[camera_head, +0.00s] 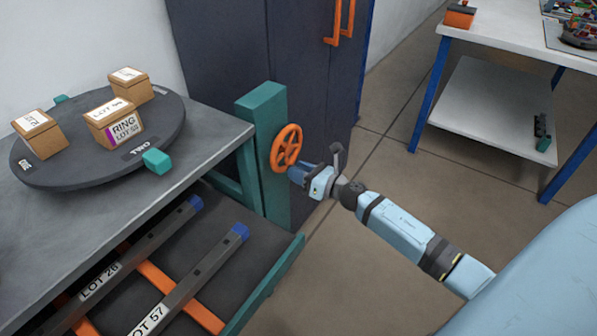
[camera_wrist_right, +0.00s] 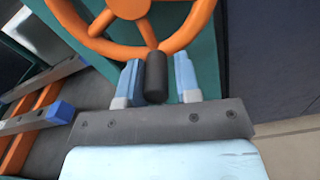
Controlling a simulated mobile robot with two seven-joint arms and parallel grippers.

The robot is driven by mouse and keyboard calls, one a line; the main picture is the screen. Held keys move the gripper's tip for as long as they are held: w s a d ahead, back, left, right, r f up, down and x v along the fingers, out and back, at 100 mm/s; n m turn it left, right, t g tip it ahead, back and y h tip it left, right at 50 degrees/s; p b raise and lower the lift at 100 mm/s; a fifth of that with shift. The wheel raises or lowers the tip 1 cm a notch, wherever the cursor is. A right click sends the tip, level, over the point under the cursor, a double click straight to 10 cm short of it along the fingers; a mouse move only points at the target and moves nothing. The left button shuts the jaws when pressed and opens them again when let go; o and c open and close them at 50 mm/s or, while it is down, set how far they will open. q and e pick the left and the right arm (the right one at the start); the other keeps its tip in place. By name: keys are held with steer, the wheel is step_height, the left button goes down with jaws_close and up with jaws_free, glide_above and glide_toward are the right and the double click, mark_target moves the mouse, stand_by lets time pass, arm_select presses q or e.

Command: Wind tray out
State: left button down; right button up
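The orange handwheel (camera_head: 286,147) is mounted on a teal post (camera_head: 262,110) beside the grey table. It also shows in the right wrist view (camera_wrist_right: 125,46). A black knob (camera_wrist_right: 156,80) sticks out from its lower rim. My right gripper (camera_head: 299,172) is at the wheel's lower right. In the right wrist view its two blue fingers (camera_wrist_right: 158,60) stand either side of the knob, with a gap visible on the right side. The dark tray (camera_head: 268,262) with a teal edge extends from under the table top. It holds bars labelled LOT 28 (camera_head: 130,258) and LOT 57 (camera_head: 200,280). My left gripper is out of view.
A dark turntable (camera_head: 60,178) with several labelled cardboard boxes stands on the grey table (camera_head: 205,140). A dark cabinet (camera_head: 225,45) with orange handles is behind the post. A white table (camera_head: 510,30) with blue legs is at upper right. Floor between is clear.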

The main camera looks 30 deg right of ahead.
steer(key=o, duration=0.3)
steer(key=shift+w+d, duration=0.25)
steer(key=shift+d, duration=0.4)
steer(key=shift+o, duration=0.2)
steer(key=shift+s+a, duration=0.15)
steer(key=shift+a, duration=0.15)
steer(key=shift+s+f, duration=0.1)
steer(key=shift+s, duration=0.05)
steer(key=v, duration=1.3)
steer(key=shift+s, duration=0.25)
